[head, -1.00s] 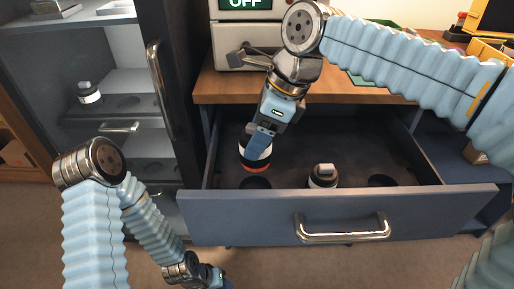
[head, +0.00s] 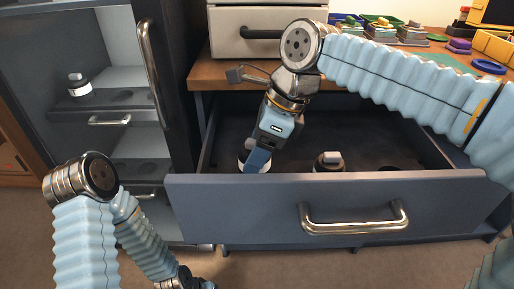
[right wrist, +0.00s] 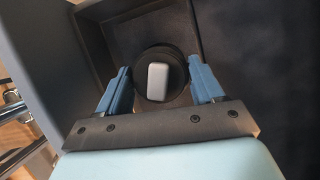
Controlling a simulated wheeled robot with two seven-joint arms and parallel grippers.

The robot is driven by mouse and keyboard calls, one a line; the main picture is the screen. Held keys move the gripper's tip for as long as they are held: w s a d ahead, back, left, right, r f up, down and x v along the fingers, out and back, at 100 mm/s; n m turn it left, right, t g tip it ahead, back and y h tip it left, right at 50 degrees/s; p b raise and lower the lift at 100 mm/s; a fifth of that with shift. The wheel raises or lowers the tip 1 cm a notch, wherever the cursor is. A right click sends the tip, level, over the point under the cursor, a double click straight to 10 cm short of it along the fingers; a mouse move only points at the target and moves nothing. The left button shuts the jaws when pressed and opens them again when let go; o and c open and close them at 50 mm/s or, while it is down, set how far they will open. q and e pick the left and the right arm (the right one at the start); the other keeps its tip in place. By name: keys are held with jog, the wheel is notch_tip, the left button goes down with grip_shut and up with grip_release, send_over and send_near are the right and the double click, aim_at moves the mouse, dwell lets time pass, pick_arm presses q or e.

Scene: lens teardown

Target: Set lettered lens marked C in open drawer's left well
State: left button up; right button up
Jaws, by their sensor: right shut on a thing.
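The lens (head: 245,163), with a dark body and a pale band, is low in the left part of the open drawer (head: 335,207). The drawer front hides its bottom, so I cannot tell whether it rests in the left well. My right gripper (head: 257,160) is shut on it. In the right wrist view, the fingers of my right gripper (right wrist: 155,88) stand on both sides of the dark round lens (right wrist: 143,88) with its grey top knob. No letter is readable. My left arm ends at the bottom edge of the head view, and its fingers are out of frame.
Another lens (head: 328,162) stands in the middle of the drawer, with a dark empty well to its right. A lens (head: 79,84) stands on a shelf of the open cabinet at left. A cream box (head: 240,30) and several coloured trays sit on the wooden worktop.

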aim_at(252, 141)
jog(key=shift+a+p, duration=0.1)
jog(key=shift+p, duration=0.25)
dwell(0.6)
jog(key=shift+f+b, duration=0.85)
jog(key=shift+f, duration=0.65)
jog(key=o, duration=1.1)
jog(key=shift+o, duration=0.5)
jog(key=shift+f, duration=0.1)
jog(key=shift+r+p, duration=0.85)
notch_tip(252, 141, up, 5)
jog(key=p, duration=0.5)
notch_tip(252, 141, up, 2)
jog(key=p, duration=0.2)
jog(key=shift+r+p, duration=0.25)
jog(key=shift+p, duration=0.1)
jog(key=shift+f, duration=0.1)
